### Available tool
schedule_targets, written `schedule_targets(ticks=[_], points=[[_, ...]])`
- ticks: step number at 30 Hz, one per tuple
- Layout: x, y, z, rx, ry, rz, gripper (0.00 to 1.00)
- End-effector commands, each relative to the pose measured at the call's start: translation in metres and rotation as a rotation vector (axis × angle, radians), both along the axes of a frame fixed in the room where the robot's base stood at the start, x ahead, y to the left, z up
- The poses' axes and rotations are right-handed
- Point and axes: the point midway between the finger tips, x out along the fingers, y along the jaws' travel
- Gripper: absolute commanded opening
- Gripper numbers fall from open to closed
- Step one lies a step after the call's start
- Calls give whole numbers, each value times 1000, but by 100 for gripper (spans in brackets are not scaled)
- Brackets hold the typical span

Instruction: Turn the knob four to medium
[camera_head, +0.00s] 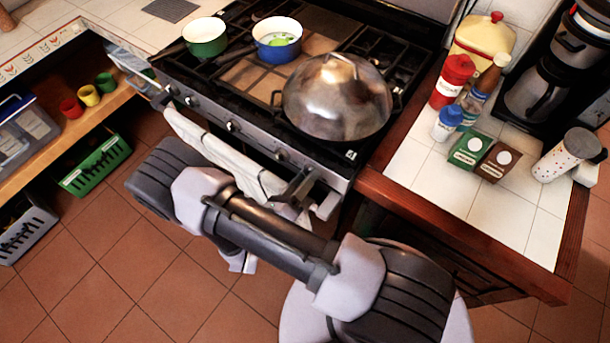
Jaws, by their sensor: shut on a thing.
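The stove's front panel (258,143) carries a row of small knobs. A left-end knob (170,89), a second knob (190,101), a middle knob (231,126) and one further right (281,154) show. My gripper (308,177) is at the right part of the panel, shut on a knob there. That knob is mostly hidden by the fingers, so its angle cannot be read. No numbers are legible on the panel, so I cannot tell from markings which knob is number four.
A large pan with a shiny domed lid (338,97) stands on the front right of the stove. A blue pot (277,39) and a green pot (205,37) stand behind left. A white towel (222,150) hangs below the panel. The wooden counter edge (440,222) is close on the right.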

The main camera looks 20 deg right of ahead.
Motion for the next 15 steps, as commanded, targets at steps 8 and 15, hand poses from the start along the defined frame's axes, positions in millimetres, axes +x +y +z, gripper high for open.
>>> schedule_targets(ticks=[8,15], points=[[0,0,0,-150,208,1,2],[0,0,0,-269,372,1,2]])
